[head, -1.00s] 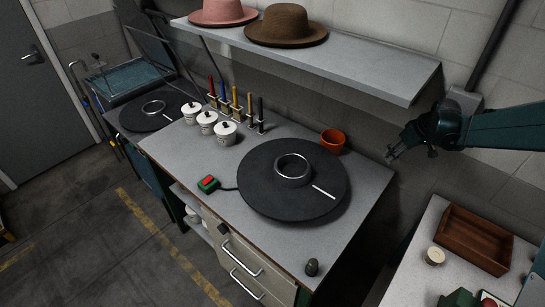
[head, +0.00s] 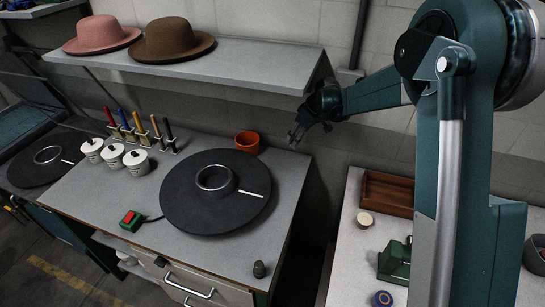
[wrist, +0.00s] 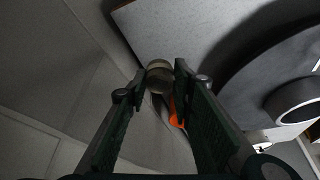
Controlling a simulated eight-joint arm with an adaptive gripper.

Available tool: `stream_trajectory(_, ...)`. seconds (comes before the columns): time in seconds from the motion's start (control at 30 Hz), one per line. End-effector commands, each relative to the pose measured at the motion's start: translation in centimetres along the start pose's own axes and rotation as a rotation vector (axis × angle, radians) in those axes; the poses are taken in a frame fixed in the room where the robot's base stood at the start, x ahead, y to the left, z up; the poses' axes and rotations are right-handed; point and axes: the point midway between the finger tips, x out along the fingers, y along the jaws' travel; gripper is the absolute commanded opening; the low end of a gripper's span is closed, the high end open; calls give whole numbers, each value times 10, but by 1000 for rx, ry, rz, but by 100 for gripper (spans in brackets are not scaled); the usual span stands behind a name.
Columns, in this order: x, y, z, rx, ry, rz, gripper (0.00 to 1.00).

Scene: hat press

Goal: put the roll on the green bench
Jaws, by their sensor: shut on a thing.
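My gripper (head: 297,136) is in the air to the right of the grey-topped middle bench (head: 243,158), near its back right corner. In the wrist view the fingers (wrist: 160,88) are shut on a small round, dull beige-olive thing, the roll (wrist: 158,74), held at the fingertips. In the head view the roll is too small and dark to make out. The middle bench has a green end panel low at its front corner. Its pale top (wrist: 200,35) also shows beyond the fingers in the wrist view. I cannot tell for certain which bench is the green one.
A black disc with a ring (head: 180,205), an orange pot (head: 247,142), white jars (head: 137,162) and a dark knob (head: 259,269) stand on the middle bench. A shelf (head: 270,65) with two hats hangs above. A wooden tray (head: 385,192) lies on the right bench.

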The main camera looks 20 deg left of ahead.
Motion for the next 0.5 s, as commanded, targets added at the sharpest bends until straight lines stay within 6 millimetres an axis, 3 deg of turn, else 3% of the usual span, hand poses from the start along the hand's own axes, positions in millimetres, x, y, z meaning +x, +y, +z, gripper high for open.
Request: stream_trajectory(0.5,53,0,22,0,0,0,11)
